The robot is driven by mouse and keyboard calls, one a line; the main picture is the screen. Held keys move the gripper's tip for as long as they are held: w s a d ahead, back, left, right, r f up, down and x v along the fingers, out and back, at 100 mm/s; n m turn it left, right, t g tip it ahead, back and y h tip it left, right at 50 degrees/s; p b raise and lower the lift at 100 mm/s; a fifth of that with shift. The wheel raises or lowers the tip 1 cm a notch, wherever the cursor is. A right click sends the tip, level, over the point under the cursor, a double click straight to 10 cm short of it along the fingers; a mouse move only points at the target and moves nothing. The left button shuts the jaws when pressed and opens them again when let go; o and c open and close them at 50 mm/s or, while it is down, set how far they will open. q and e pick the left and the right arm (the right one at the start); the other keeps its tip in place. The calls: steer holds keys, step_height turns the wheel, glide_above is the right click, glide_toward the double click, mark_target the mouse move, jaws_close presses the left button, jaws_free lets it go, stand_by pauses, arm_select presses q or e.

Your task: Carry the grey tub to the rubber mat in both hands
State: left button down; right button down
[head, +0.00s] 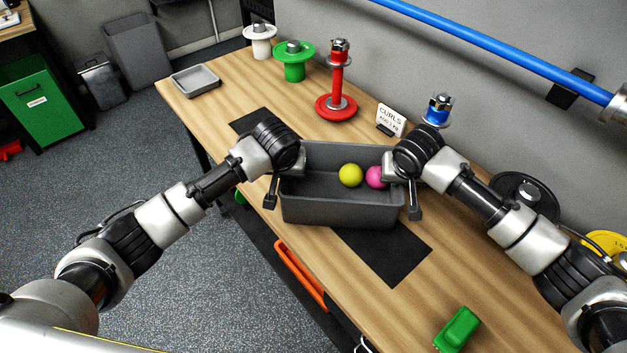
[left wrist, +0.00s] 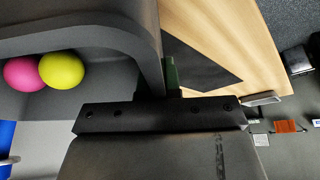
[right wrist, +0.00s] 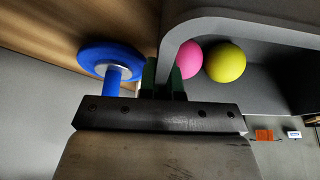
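The grey tub (head: 340,212) is in the middle of the table in the head view, upright, with a yellow ball (head: 351,175) and a pink ball (head: 376,177) inside. My left gripper (head: 284,178) is shut on the tub's left end wall. My right gripper (head: 402,182) is shut on its right end wall; that wall runs between the fingers in the right wrist view (right wrist: 164,80). The black rubber mat (head: 395,256) shows in front of the tub and again behind it to the left. The tub hides its middle. I cannot tell whether the tub touches it.
Behind the tub stand a red post (head: 337,75), a green spool (head: 294,62), a white spool (head: 260,42), a sign (head: 391,118) and a blue item (head: 438,108). A small grey tray (head: 195,80) is at the far left. A green block (head: 458,329) lies near the front.

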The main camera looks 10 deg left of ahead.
arm_select(q)
steer(key=c, duration=1.3)
jaws_free()
steer(key=shift+s, duration=0.1)
arm_select(e)
steer(key=c, duration=1.3)
jaws_free()
arm_select(q)
steer(key=shift+r, duration=0.35)
steer(key=v, duration=1.1)
steer(key=shift+s, duration=0.15)
arm_select(e)
steer(key=shift+s+r, duration=0.15)
steer(key=shift+r, duration=0.05)
steer(key=v, duration=1.1)
steer(key=shift+s+r, duration=0.15)
steer(key=shift+r, duration=0.05)
arm_select(q)
steer(key=shift+a, duration=0.1)
